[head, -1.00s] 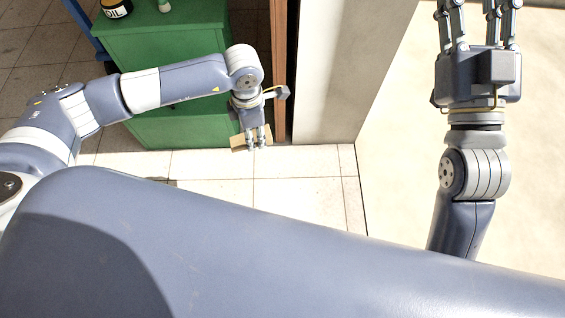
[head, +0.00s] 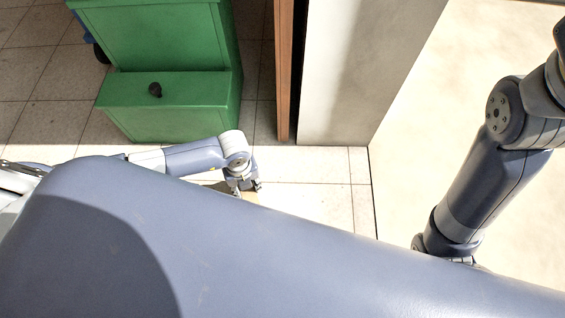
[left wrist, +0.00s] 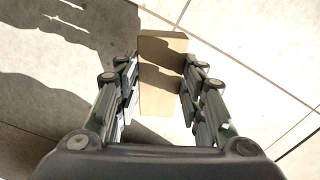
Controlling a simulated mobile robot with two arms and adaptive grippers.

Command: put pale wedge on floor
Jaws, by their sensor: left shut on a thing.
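The pale wedge (left wrist: 160,85) is a light tan block between the fingers of my left gripper (left wrist: 161,90) in the left wrist view. The fingers are shut on its two sides, and its far end sticks out past them. Pale floor tiles (left wrist: 235,35) lie beneath it; I cannot tell whether it touches them. In the head view my left gripper (head: 246,189) is low over the tiles, and only a small part of the wedge (head: 250,197) shows; my own body hides the rest. My right gripper is out of view.
A green cabinet (head: 168,90) with a dark knob stands behind my left arm. A brown post (head: 284,70) and a pale wall end (head: 345,80) are to its right. Tiled floor (head: 310,170) is clear right of the left gripper.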

